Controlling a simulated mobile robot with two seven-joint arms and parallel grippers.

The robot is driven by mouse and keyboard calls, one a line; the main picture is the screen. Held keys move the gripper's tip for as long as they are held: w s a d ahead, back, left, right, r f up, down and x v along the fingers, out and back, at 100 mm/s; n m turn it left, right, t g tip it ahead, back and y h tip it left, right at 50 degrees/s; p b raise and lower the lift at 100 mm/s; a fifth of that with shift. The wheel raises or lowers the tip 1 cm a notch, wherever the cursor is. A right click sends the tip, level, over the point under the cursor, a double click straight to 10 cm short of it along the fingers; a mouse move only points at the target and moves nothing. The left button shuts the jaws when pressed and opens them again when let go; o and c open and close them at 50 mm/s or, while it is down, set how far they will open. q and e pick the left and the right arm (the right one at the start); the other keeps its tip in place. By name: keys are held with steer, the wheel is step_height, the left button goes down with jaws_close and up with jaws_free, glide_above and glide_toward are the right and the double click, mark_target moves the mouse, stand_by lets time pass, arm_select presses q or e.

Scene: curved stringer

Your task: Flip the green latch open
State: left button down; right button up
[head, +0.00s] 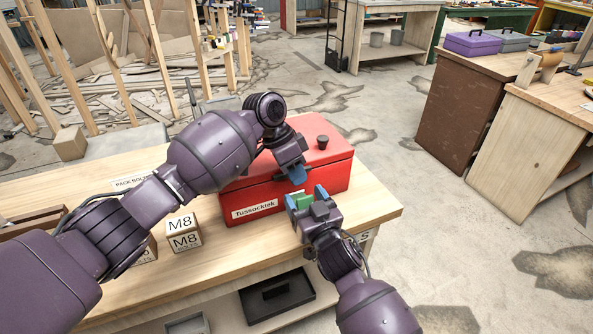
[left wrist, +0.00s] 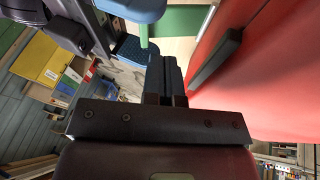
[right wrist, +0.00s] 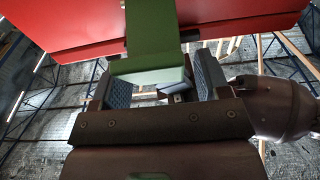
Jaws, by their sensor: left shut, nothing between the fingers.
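The red toolbox (head: 285,185) stands on the wooden bench, its lid down. The green latch (head: 304,201) is at its front; it hangs into the right wrist view (right wrist: 150,35) as a wide strip with a lip and also shows in the left wrist view (left wrist: 185,20). My right gripper (head: 306,196) is open, its blue fingertips on either side of the latch, with a gap at one finger in the right wrist view (right wrist: 163,85). My left gripper (head: 297,174) is shut and empty, just above the latch near the lid's front edge; its fingers are together in the left wrist view (left wrist: 166,75).
A box marked M8 (head: 184,232) sits on the bench to the left. The bench top (head: 375,208) right of the toolbox is clear. My two grippers are very close together.

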arm_select(q)
steer(key=shift+r, duration=0.25)
arm_select(e)
steer(key=shift+s+r, duration=0.1)
steer(key=shift+r, duration=0.15)
steer(key=shift+s+d, duration=0.1)
